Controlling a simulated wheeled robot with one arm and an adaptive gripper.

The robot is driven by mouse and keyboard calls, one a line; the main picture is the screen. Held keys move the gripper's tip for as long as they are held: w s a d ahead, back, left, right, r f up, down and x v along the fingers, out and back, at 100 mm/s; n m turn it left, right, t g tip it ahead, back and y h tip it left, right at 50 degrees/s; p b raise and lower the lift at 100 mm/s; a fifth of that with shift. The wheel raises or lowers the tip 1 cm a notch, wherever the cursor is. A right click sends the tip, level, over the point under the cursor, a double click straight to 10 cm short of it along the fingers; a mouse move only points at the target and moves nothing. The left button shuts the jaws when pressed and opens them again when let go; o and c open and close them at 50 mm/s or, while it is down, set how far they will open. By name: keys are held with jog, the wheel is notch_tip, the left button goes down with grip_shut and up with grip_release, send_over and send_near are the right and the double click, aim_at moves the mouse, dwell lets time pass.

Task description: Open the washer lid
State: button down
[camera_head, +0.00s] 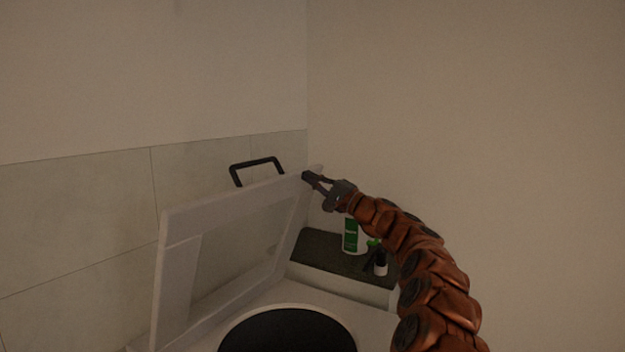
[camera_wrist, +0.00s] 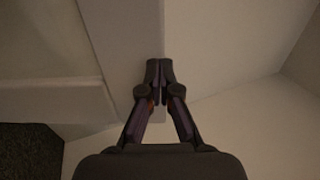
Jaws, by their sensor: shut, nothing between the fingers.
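The washer lid (camera_head: 225,245) stands raised and steeply tilted in the head view, with a clear panel in a pale frame. A black handle (camera_head: 257,167) shows above its top edge. Below it is the washer (camera_head: 372,338) with its round dark opening (camera_head: 288,332). My gripper (camera_head: 307,177) is at the upper right corner of the lid, very near or touching its edge; I cannot tell which. In the wrist view my gripper (camera_wrist: 159,68) is shut and empty, its fingertips over a pale edge that seems to be the lid frame (camera_wrist: 125,45).
A dark shelf top (camera_head: 325,254) beyond the washer holds a white and green bottle (camera_head: 351,236) and a small dark bottle with a white label (camera_head: 380,264). Walls close in behind the lid and on the right.

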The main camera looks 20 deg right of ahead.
jog(key=b+v, duration=0.4)
jog(key=v, duration=1)
jog(key=s+a+r+n+g+y+p, duration=0.1)
jog(key=s+a+n+g, duration=0.25)
jog(key=a, duration=0.75)
jog(key=s+a+n+g+y+p, duration=0.15)
jog(key=s+a+g, duration=0.35)
jog(key=a, duration=0.5)
jog(key=s+a+f+n+g+h, duration=0.2)
jog(key=s+a+f+g, duration=0.1)
jog(key=s+a, duration=0.35)
jog(key=s+a+f+n+g+h, duration=0.2)
jog(key=s+a+f+g, duration=0.1)
jog(key=s+a, duration=0.35)
jog(key=s+d+f+n+g+h+p, duration=0.15)
jog(key=s+f+h, duration=0.35)
jog(key=s+f, duration=0.7)
jog(key=s+d+f+g+h+p, duration=0.1)
jog(key=s+d+f+h, duration=0.3)
jog(key=s+d, duration=0.3)
jog(key=s+d+f+g+h+p, duration=0.1)
jog(key=s+d+f+h, duration=0.3)
jog(key=s+d, duration=0.4)
jog(key=s, duration=0.4)
jog(key=shift+f+m+g, duration=0.3)
jog(key=shift+m, duration=0.05)
